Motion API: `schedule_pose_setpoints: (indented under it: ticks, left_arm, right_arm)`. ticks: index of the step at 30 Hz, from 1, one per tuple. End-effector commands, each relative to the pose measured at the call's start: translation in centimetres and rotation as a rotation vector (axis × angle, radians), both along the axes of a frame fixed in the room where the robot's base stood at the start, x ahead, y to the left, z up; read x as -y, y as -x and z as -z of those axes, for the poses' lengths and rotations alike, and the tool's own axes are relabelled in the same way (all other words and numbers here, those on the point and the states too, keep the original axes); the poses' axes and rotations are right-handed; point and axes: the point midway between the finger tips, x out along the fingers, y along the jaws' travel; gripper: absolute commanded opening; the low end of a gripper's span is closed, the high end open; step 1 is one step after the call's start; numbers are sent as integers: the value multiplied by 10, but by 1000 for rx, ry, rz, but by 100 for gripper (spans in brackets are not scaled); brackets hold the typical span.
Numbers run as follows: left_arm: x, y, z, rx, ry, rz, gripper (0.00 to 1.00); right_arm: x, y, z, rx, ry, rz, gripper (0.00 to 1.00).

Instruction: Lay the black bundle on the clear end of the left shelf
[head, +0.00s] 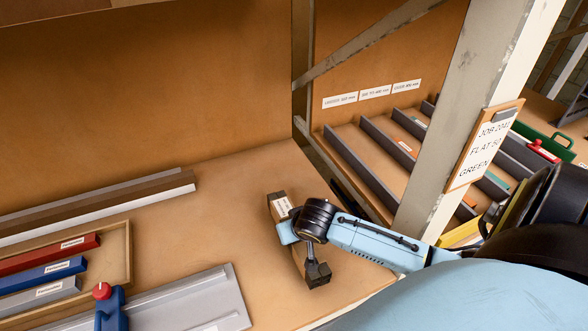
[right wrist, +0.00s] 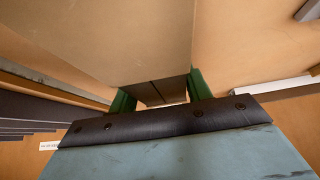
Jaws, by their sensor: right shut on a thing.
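My right gripper (right wrist: 162,97) reaches in from the right in the head view, over the bare right end of the left shelf (head: 235,185). Its green fingers are shut on a long packet (right wrist: 150,35), which passes between them. In the head view the packet's labelled end (head: 280,207) shows beside my wrist. It looks brown with a white label; no plainly black bundle shows, so I cannot confirm its colour. My wrist hides its middle. I cannot tell whether it touches the shelf. My left gripper is not in view.
A wooden tray (head: 128,270) with red, blue and grey labelled bars lies at left. Long bars (head: 110,205) lie behind it, and a grey plate with a red-knobbed blue tool (head: 110,305) in front. A metal post (head: 455,105) and divided rack (head: 375,150) stand right.

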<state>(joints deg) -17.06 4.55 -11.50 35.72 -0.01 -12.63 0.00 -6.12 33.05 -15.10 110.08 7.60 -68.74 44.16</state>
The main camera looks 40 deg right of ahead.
Motion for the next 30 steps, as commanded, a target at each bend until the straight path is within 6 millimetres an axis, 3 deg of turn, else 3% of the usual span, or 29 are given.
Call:
schedule_pose_setpoints:
  ticks: [4, 13, 14, 18, 30]
  left_arm:
    - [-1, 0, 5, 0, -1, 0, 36]
    - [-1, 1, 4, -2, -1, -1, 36]
    - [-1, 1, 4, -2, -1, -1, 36]
    - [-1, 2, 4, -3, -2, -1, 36]
    - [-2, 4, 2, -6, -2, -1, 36]
  right_arm:
    - [0, 0, 19, 1, 0, 0, 11]
    - [0, -1, 20, 2, 0, -1, 11]
    - [0, 0, 21, -1, 0, 0, 51]
    - [0, 0, 21, -1, 0, -1, 70]
    - [-1, 4, 14, -1, 0, -1, 70]
